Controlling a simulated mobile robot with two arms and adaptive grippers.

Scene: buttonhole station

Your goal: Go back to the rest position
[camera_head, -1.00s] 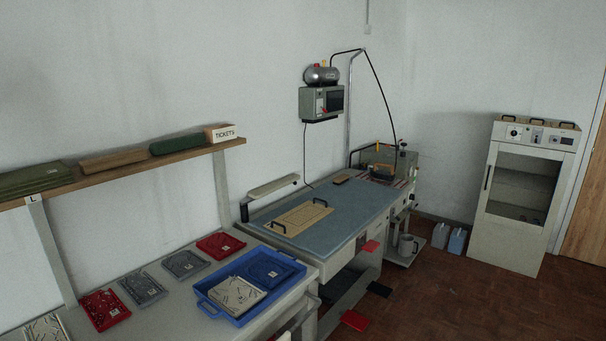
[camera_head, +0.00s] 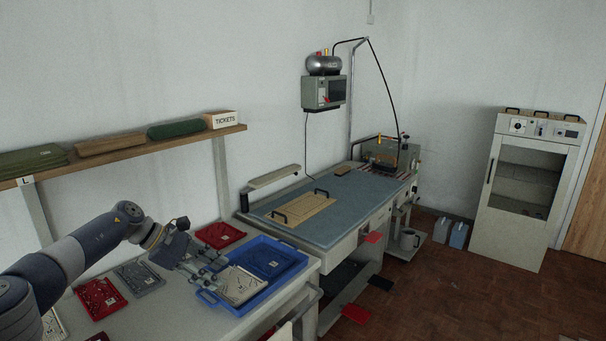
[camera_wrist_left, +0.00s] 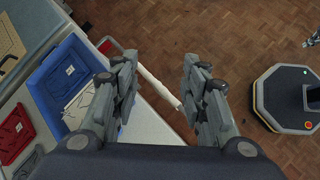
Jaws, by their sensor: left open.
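My left gripper (camera_head: 205,272) is open in the head view, reaching in from the left above the table. Its fingertips are close to the blue tray (camera_head: 243,308) and the beige patterned panel (camera_head: 240,285) in it. I cannot tell whether they touch. In the left wrist view the open gripper (camera_wrist_left: 160,88) has nothing between its fingers; a pale bar and brick floor lie behind it. The blue tray (camera_wrist_left: 48,101) is left of the fingers there. My right gripper is not clearly seen.
Red panels (camera_head: 220,235) and grey panels lie on the white table beside the tray. A blue-topped bench (camera_head: 350,210) with a wooden board (camera_head: 300,209) stands beyond. A shelf (camera_head: 150,150) runs along the wall. A white cabinet (camera_head: 527,190) stands at right, with open floor before it.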

